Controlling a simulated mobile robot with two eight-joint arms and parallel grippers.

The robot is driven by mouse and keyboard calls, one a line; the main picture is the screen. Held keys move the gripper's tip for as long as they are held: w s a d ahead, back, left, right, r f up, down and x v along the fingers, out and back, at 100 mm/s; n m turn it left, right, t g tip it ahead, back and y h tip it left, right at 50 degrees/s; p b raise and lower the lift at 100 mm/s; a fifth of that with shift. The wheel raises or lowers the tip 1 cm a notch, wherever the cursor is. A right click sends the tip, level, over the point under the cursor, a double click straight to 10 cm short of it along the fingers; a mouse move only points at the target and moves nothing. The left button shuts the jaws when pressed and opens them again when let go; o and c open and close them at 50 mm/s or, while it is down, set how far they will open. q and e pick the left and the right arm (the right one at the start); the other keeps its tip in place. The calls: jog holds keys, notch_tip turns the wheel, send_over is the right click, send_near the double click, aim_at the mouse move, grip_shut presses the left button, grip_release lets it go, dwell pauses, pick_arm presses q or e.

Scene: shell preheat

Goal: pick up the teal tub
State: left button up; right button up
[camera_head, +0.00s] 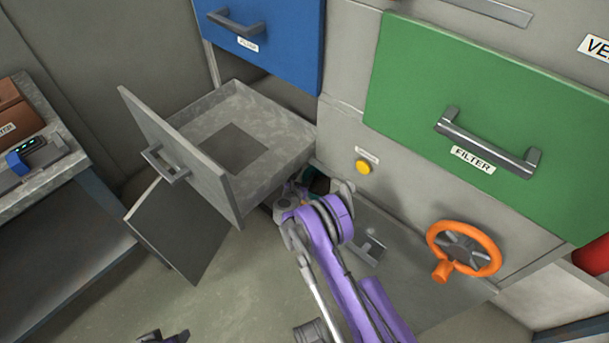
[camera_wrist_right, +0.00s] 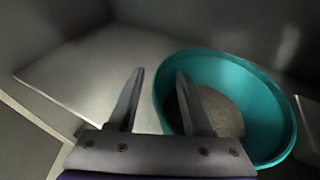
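The teal tub (camera_wrist_right: 262,90) is a round, open container on the right of the right wrist view, with a grey-brown inside or contents. It stands inside a dim compartment. My right gripper (camera_wrist_right: 157,78) is open, with its fingers apart. The tub's left rim shows between the fingers, the right finger overlapping the tub's opening and the left finger outside it. I cannot tell whether either finger touches. In the head view my right gripper (camera_head: 298,187) reaches into the low opening under the drawer and the tub is mostly hidden. A dark piece of my left gripper (camera_head: 165,337) shows at the bottom edge.
An open grey drawer (camera_head: 262,118) juts out above and left of my right gripper. A grey door or panel (camera_head: 180,230) hangs open below it. A flat grey panel (camera_head: 410,258) and an orange handwheel (camera_head: 464,250) lie to the right. Compartment walls are close around the tub.

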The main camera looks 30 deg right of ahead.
grip_shut()
dwell(1.3)
